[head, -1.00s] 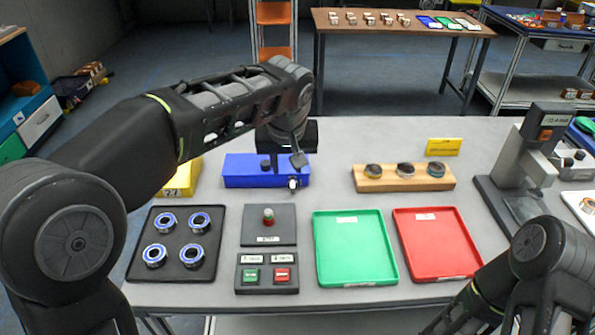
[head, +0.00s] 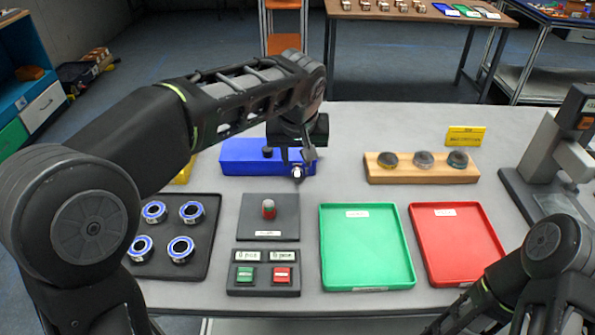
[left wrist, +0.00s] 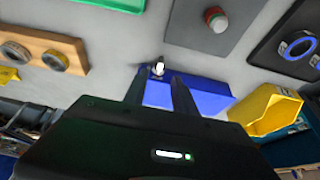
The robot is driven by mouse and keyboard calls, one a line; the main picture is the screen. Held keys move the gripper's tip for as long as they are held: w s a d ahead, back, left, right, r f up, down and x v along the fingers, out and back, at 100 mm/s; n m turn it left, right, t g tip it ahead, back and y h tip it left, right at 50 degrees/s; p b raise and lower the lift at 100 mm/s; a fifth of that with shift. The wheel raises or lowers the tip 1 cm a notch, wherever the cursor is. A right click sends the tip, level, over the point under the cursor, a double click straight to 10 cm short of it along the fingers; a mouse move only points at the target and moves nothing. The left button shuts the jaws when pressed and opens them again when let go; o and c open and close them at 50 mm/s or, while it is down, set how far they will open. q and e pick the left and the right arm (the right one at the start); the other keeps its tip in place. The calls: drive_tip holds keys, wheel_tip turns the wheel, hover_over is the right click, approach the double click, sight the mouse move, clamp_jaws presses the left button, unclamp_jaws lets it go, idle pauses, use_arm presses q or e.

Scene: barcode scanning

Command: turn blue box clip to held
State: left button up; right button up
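The blue box (head: 240,157) lies at the back of the table, left of the wooden block. A small silver clip (head: 297,174) sits at the front of its right end, and a dark knob (head: 267,152) stands on top. My left gripper (head: 297,160) is over the box's right end, pointing down. In the left wrist view its two fingers (left wrist: 158,88) are apart, with the clip (left wrist: 158,68) showing between and just beyond their tips. I cannot tell whether they touch it. The arm partly hides the box's right end. My right gripper is out of view.
A wooden block (head: 376,176) holds round parts. Nearer are a green tray (head: 365,250), a red tray (head: 455,245), a lamp panel (head: 255,215), a button panel (head: 263,289) and a black tray (head: 203,247) with ringed parts. A grey stand (head: 540,165) is at right.

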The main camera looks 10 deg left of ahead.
sight(298, 174)
use_arm(q)
drive_tip(key=x, duration=0.7)
drive_tip(key=shift+w+f, duration=0.1)
drive_tip(key=shift+f, duration=0.1)
drive_tip(key=shift+c, duration=0.4)
clamp_jaws()
